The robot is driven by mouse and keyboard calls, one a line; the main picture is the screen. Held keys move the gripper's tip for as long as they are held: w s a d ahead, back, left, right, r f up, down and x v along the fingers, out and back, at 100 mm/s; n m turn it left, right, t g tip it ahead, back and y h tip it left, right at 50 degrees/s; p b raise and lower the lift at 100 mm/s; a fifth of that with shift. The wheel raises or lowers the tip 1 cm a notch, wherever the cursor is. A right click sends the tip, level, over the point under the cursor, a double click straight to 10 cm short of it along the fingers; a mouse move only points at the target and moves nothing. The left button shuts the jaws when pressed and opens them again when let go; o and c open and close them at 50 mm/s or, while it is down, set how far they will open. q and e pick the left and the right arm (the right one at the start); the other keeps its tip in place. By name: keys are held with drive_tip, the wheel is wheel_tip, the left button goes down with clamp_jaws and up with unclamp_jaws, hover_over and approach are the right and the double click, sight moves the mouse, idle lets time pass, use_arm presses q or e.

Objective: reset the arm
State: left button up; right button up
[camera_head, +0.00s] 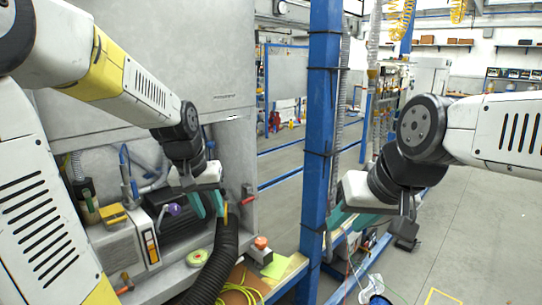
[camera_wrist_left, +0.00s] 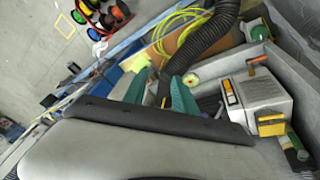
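My left arm (camera_head: 150,90) reaches in from the left. The teal fingers also show in the left wrist view (camera_wrist_left: 174,96). My right arm (camera_head: 500,128) comes in from the right, bent at the wrist. Its gripper (camera_head: 348,219) is beside the blue post, with its teal fingers seemingly apart and empty.
A blue post (camera_head: 322,120) stands between my grippers. A grey cabinet (camera_head: 200,60) fills the left. A white device (camera_head: 122,247) and a workbench with an orange-topped button (camera_head: 261,243) and a green pad (camera_head: 275,266) lie below. The floor (camera_head: 480,230) at right is open.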

use_arm(q)
drive_tip(key=s+d+r+t, duration=0.1)
drive_tip(key=s+r+t, duration=0.2)
drive_tip(key=s, duration=1.1)
wheel_tip(320, 180, up, 3)
drive_tip(key=shift+s+r+m+h, duration=0.2)
drive_tip(key=shift+s+m+h, duration=0.1)
drive_tip(key=shift+h, duration=0.1)
